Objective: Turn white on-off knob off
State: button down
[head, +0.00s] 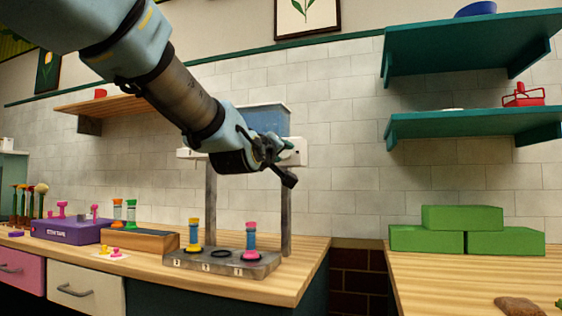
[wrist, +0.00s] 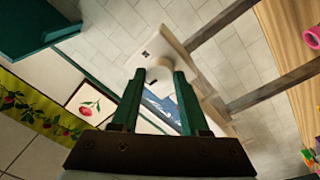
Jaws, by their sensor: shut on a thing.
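The white on-off knob (wrist: 159,71) shows in the wrist view as a round, pale knob on a long white panel (wrist: 172,45). My gripper (wrist: 158,82) has its two green fingers on either side of the knob, shut on it. A small dark mark sits on the panel beside the knob. In the head view my gripper (head: 283,170) is at the right part of the white panel (head: 299,151), which stands on two grey posts. There my gripper hides the knob, and I cannot tell which way the knob is turned.
A blue tank (head: 267,119) rises behind the panel. Below, a grey stand (head: 228,265) holds two small colored vials on the wooden counter. A purple box (head: 75,230) is to the left. Green blocks (head: 462,218) and teal shelves (head: 470,122) are to the right.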

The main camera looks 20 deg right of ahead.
jog(key=shift+n, duration=0.4)
jog(key=shift+c, duration=2)
grip_release()
jog(key=p+v, duration=0.9)
jog(key=v, duration=0.1)
jog(key=shift+s+a, duration=0.25)
jog(key=shift+s, duration=0.05)
jog(key=shift+f, duration=0.1)
